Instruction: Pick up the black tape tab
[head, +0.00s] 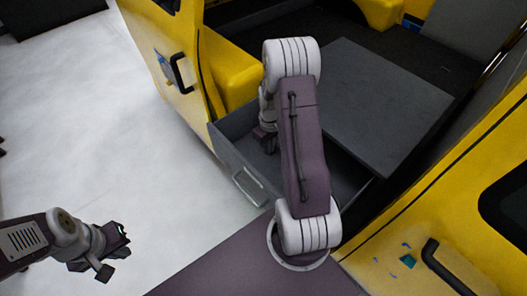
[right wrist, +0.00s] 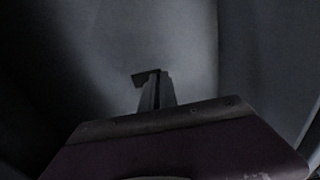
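In the right wrist view, a small black tab (right wrist: 142,79) sticks out to the left at the tips of my right gripper (right wrist: 157,80). The two fingers are close together, and the tab's right end runs in between them. In the head view, my right gripper (head: 264,138) reaches down into the open grey drawer (head: 225,155), partly hidden by my own arm; the tab cannot be made out there. My left gripper (head: 115,252) is open and empty over the pale floor at lower left, well away from the drawer.
A yellow vehicle surrounds the drawer, with a yellow door (head: 155,45) at upper left and a yellow panel (head: 385,235) at lower right bearing small blue and teal patches. A grey flat panel (head: 375,105) lies right of my right arm. The pale floor (head: 105,130) is clear at left.

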